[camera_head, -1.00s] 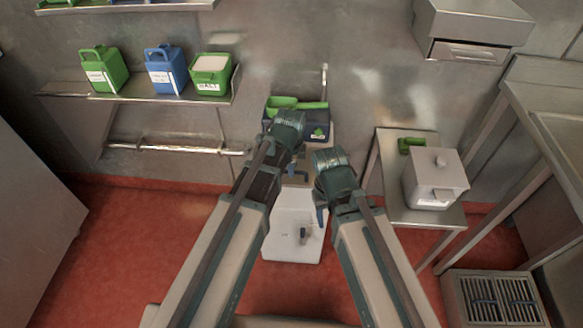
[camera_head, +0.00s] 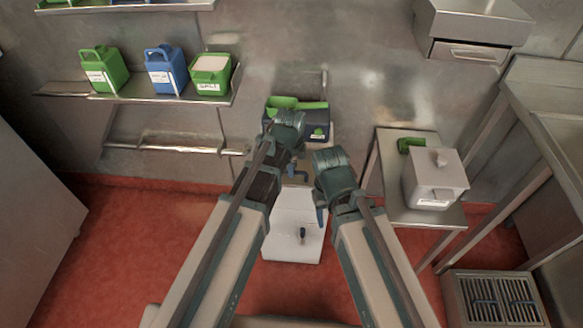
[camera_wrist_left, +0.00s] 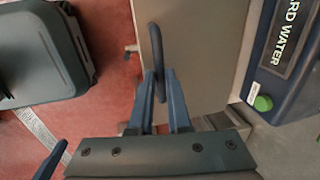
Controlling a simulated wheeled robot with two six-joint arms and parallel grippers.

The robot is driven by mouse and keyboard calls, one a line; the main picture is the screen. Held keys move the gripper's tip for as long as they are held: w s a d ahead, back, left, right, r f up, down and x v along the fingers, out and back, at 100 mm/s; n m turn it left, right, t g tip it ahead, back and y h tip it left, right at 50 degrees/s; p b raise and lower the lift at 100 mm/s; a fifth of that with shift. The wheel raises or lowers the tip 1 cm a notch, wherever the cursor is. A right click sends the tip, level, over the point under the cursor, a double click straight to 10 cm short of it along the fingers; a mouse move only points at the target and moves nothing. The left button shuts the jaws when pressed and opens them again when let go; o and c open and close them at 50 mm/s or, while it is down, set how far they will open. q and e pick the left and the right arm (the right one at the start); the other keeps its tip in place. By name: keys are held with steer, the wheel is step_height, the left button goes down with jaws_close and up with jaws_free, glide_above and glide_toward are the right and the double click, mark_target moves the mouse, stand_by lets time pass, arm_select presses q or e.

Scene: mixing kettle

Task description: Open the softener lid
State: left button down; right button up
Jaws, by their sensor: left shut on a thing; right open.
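My left gripper (camera_wrist_left: 160,108) is shut on a dark loop handle (camera_wrist_left: 156,50) in the left wrist view. The handle stands at the left edge of a beige panel (camera_wrist_left: 195,50), which I take to be the softener lid; how far it is open I cannot tell. In the head view my left gripper (camera_head: 297,172) is above a white cabinet (camera_head: 293,225) with a small dark knob (camera_head: 303,234). My arms hide much of the lid there. My right gripper (camera_head: 320,212) is open, just right of the cabinet and apart from the handle.
Several jugs stand on the left shelf (camera_head: 140,95).

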arm_select(q)
steer(key=w+r+g+p, duration=0.2)
steer(key=w+r+p, duration=0.5)
steer(key=p, duration=0.1)
steer(key=shift+w+r+g, duration=0.2)
steer(key=shift+r+g, duration=0.1)
steer(key=shift+r, duration=0.05)
stand_by(0.3)
steer(key=c, duration=0.9)
jaws_free()
steer(key=shift+w+f, duration=0.1)
steer(key=shift+f, duration=0.05)
steer(key=shift+c, duration=0.2)
steer(key=shift+o, duration=0.4)
steer(key=shift+r, duration=0.2)
